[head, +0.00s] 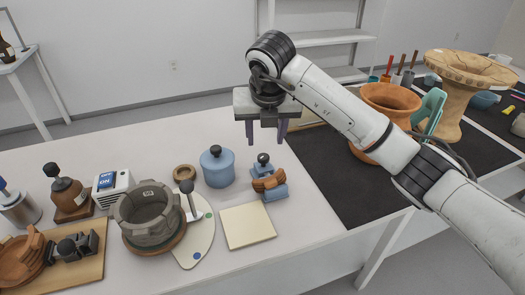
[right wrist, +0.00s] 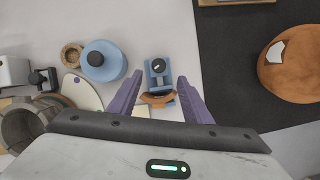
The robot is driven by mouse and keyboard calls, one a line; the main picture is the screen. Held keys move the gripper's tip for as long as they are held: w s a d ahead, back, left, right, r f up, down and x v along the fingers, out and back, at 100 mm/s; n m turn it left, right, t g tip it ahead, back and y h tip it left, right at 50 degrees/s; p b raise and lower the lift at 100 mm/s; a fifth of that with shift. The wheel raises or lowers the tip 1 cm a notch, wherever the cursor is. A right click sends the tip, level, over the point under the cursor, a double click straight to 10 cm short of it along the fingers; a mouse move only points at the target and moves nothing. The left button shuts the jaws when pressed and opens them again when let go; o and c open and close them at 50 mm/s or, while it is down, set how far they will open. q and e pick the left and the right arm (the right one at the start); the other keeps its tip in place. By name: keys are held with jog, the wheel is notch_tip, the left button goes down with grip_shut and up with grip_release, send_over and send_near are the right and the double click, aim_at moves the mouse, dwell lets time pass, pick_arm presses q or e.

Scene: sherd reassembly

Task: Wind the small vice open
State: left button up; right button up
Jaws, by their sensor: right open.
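The small blue vice (head: 276,193) stands on the white table right of its middle, with a black knob (head: 263,158) on top. A brown-orange sherd (head: 268,183) sits at its jaws; I cannot tell how tightly it is gripped. My right gripper (head: 267,135) is open and empty, pointing down above the table, higher than the vice. In the right wrist view the vice (right wrist: 158,70) shows between the two purple fingers (right wrist: 159,84), with its knob towards the far side and the sherd (right wrist: 158,98) nearer. My left gripper is not in view.
A blue lidded pot (head: 217,168) stands close left of the vice. A pale square pad (head: 247,225) lies in front. A grey ring-shaped pot (head: 150,215) and a pale palette (head: 195,235) are further left. A dark mat (head: 330,180) lies to the right.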

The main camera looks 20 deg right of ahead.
aim_at(264, 157)
jog(key=x, duration=0.9)
jog(key=shift+s+a, duration=0.1)
jog(key=shift+a, duration=0.05)
jog(key=c, duration=1.1)
jog(key=shift+o, duration=0.2)
